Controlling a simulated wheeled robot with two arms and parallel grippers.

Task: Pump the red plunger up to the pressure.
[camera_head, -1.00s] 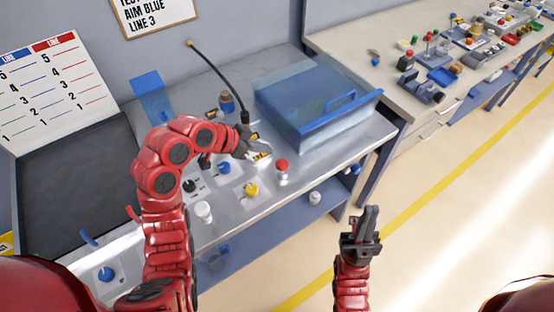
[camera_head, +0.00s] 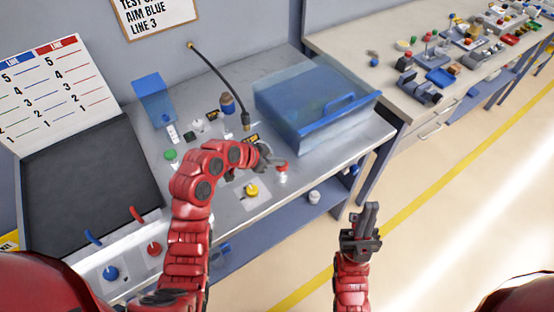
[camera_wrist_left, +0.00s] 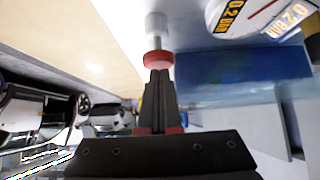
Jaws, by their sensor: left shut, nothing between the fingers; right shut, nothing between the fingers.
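The red plunger (camera_head: 282,165) stands near the front edge of the metal bench. In the left wrist view its red cap (camera_wrist_left: 158,57) is right at my fingertips, with its pale post beyond. My left gripper (camera_head: 270,159) is shut and empty, with its tips against or just short of the cap; I cannot tell if they touch. Its fingers (camera_wrist_left: 158,76) also show in the left wrist view. A round gauge face (camera_wrist_left: 255,14) marked 0.2 BAR is partly in view there; its pressure reading is unclear. My right gripper (camera_head: 367,219) is shut and empty, away from the bench.
A yellow knob (camera_head: 251,190) sits left of and nearer than the plunger. A blue translucent box (camera_head: 335,124) stands behind the plunger. A black hose (camera_head: 222,78) curves down to the bench. A white knob (camera_head: 314,197) is at the bench front.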

